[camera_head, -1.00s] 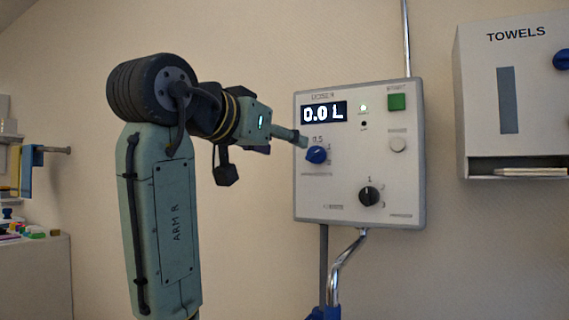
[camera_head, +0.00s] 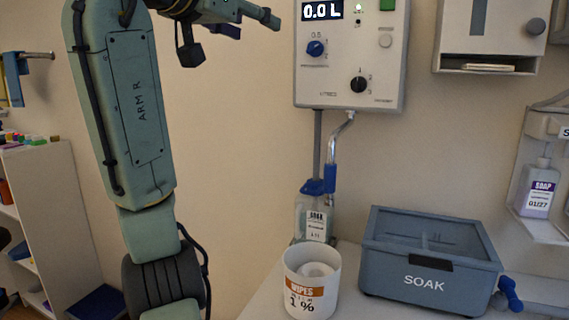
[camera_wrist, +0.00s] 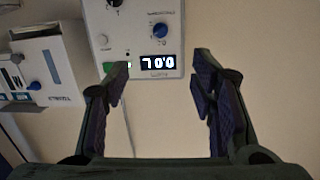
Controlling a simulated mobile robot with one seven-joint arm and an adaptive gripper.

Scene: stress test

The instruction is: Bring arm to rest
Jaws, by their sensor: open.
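My gripper (camera_head: 253,17) is at the top of the head view, left of a wall-mounted dosing panel (camera_head: 388,75) and apart from it. In the wrist view my gripper (camera_wrist: 162,85) is open, its two fingers wide apart with nothing between them. The panel also shows upside down in the wrist view (camera_wrist: 120,44), beyond the fingers. Its display (camera_head: 322,10) reads 0.0 L. It has a blue knob (camera_head: 315,48) and a black knob (camera_head: 358,84), and a small green light is lit.
Below the panel are a blue SOAK bin (camera_head: 425,282), a white WIPES tub (camera_head: 311,284) and a bottle (camera_head: 315,226) on a counter. A towel dispenser (camera_head: 453,37) and a soap bottle (camera_head: 540,190) hang at the right. A shelf (camera_head: 42,190) stands at the left.

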